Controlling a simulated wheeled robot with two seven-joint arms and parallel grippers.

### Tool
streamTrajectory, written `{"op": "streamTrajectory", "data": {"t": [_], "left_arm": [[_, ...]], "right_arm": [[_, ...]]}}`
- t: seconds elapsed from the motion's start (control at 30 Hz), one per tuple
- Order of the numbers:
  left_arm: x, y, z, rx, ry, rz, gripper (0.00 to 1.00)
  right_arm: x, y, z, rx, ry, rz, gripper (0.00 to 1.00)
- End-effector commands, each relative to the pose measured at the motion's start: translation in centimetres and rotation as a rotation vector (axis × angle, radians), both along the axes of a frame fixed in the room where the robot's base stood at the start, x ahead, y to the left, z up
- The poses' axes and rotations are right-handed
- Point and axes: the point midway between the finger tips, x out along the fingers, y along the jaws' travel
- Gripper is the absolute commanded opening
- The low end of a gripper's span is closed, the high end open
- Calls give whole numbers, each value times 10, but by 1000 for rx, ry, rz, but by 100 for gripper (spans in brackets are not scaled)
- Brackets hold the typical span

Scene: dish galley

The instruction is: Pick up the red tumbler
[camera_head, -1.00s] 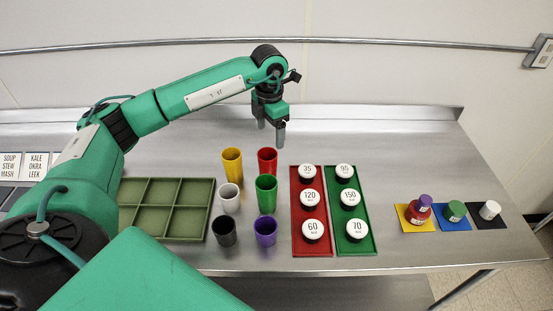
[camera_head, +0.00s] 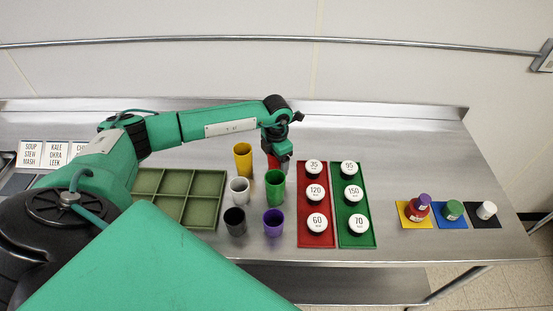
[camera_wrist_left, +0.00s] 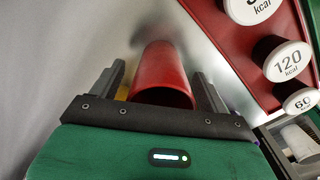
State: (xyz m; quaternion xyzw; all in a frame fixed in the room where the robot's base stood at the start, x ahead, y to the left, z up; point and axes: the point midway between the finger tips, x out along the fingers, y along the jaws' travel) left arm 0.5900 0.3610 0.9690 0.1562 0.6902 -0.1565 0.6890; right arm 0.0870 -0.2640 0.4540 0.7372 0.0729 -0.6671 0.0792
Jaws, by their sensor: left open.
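The red tumbler (camera_wrist_left: 162,68) stands between the two spread fingers of my left gripper (camera_wrist_left: 158,85) in the left wrist view. Gaps show between the tumbler and the fingers, so the gripper is open around it. In the head view the red tumbler (camera_head: 271,161) is mostly hidden behind my left gripper (camera_head: 279,165), at the back of the tumbler group. The lower part of the gripper is low over the table there. My right gripper is in neither view.
Close by stand a yellow tumbler (camera_head: 243,160), a green tumbler (camera_head: 275,188), a white one (camera_head: 240,191), a black one (camera_head: 235,222) and a purple one (camera_head: 273,222). A red tray (camera_head: 317,238) with labelled round pieces lies to the right. A green divided tray (camera_head: 203,184) lies left.

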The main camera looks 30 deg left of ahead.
Motion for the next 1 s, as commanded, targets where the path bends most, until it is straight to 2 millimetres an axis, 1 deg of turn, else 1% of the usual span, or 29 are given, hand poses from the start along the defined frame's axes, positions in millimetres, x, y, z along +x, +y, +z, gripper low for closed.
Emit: {"op": "streamTrajectory", "data": {"t": [0.1, 0.27, 0.3, 0.37, 0.4, 0.53, 0.87, 1.0], "left_arm": [[0, 0, -5, 0, -1, 0, 78], [0, 0, -5, 0, -1, -1, 78], [0, 0, -5, 0, -1, -1, 74], [0, 0, -5, 0, -1, -1, 62], [0, 0, -5, 0, -1, -1, 54], [0, 0, -5, 0, -1, 0, 29], [1, 0, -3, 0, -3, 0, 29], [1, 0, 7, 1, -4, 0, 29]], "right_arm": [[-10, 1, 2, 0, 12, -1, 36], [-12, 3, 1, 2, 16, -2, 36], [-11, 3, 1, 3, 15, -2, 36], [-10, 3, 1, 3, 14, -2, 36], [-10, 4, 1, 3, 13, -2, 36], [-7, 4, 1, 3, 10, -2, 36], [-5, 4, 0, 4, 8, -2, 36], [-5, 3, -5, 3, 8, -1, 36]]}}
